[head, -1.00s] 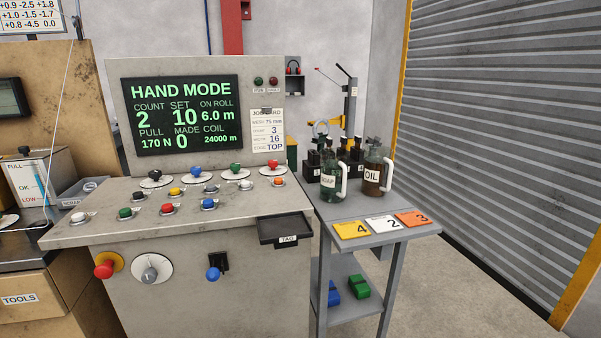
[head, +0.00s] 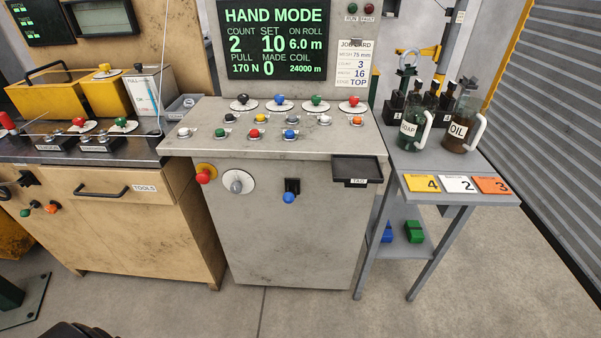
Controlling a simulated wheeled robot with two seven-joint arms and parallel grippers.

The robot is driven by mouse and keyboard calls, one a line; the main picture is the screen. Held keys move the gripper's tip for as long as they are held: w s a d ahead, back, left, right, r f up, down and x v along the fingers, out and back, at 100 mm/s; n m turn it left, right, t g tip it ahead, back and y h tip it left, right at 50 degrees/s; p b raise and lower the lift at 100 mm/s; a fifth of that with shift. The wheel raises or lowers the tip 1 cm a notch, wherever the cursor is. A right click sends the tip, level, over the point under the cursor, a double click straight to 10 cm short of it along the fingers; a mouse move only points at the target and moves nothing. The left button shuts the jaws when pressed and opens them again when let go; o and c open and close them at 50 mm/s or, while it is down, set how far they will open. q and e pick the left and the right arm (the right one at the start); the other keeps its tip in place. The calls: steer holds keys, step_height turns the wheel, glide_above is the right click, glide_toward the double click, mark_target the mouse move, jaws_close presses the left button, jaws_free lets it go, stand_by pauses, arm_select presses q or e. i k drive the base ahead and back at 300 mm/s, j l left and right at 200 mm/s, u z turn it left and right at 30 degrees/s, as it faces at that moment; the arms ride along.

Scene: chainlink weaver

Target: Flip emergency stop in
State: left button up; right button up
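A red mushroom-shaped button on a yellow round plate, which looks like the emergency stop (head: 204,174), sits at the upper left of the grey console's front face. Whether it is pressed in or out I cannot tell. Beside it to the right is a grey knob on a white disc (head: 237,182). The console (head: 290,225) carries a screen (head: 275,42) reading HAND MODE. Neither of my grippers shows in the head view.
A blue-tipped lever (head: 290,192) and a black TAG tray (head: 357,170) project from the console front. Floor before the console is clear.

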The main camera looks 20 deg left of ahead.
mark_target(204, 178)
steer(key=u, duration=1.5)
